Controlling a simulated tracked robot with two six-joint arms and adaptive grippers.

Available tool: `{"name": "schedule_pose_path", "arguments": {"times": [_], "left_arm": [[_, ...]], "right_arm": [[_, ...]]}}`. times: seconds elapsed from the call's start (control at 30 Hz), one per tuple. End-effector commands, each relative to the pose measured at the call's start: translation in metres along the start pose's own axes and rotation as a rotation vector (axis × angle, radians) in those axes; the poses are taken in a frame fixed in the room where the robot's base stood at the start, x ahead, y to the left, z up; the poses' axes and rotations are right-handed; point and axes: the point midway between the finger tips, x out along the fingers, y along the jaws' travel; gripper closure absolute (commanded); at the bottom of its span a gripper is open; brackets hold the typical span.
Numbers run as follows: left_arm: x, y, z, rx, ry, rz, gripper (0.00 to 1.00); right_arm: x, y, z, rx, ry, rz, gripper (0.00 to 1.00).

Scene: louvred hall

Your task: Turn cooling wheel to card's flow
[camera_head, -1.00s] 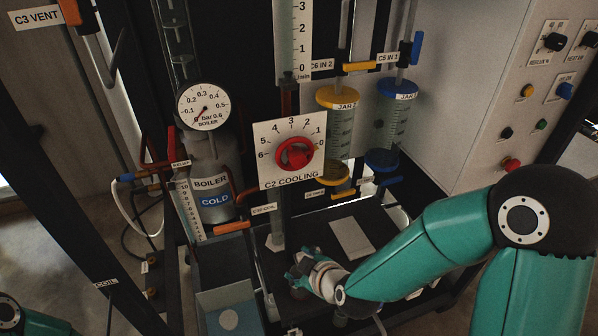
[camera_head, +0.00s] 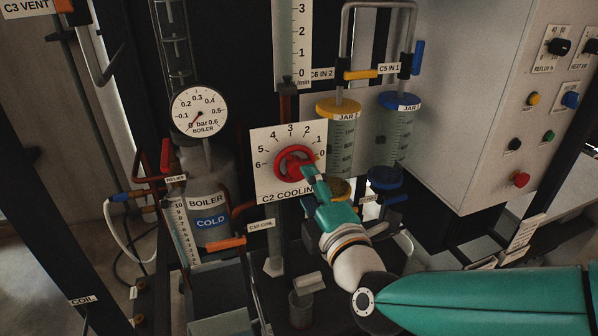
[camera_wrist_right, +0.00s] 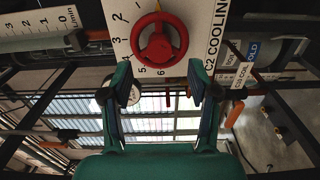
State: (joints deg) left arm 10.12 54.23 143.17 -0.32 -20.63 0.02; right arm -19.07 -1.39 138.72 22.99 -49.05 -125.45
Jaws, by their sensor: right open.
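The red cooling wheel (camera_head: 293,163) sits on a white dial plate (camera_head: 262,180) labelled C2 COOLING, numbered 0 to 6. It also shows in the right wrist view (camera_wrist_right: 159,42), upside down, with its rim and spokes clear. My right gripper (camera_head: 309,175) is at the wheel's lower right in the head view. In the wrist view its fingers (camera_wrist_right: 160,82) are spread and empty, with the wheel ahead of them; contact is not clear. No readable flow card shows. My left gripper is not in view.
A flow scale (camera_head: 291,45) in l/min stands above the dial. A boiler (camera_head: 207,190) marked COLD with a gauge (camera_head: 199,111) is left. A yellow-capped jar (camera_head: 341,135) and a blue-capped jar (camera_head: 397,130) stand right, beside a control box (camera_head: 470,110).

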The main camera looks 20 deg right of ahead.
Motion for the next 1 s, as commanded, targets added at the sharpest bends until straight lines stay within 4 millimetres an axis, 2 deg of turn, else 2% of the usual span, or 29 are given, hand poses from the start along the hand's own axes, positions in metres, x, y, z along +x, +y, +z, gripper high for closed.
{"name": "schedule_pose_path", "arguments": {"times": [0.33,0.53,1.0], "left_arm": [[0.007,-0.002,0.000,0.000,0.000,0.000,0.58],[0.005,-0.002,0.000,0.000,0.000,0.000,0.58],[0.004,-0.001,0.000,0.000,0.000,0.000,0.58]], "right_arm": [[0.050,-0.002,0.000,0.001,0.000,-0.002,0.40],[0.051,0.000,0.000,0.001,0.000,-0.002,0.40],[0.068,0.000,0.001,0.002,-0.001,0.001,0.40]]}}
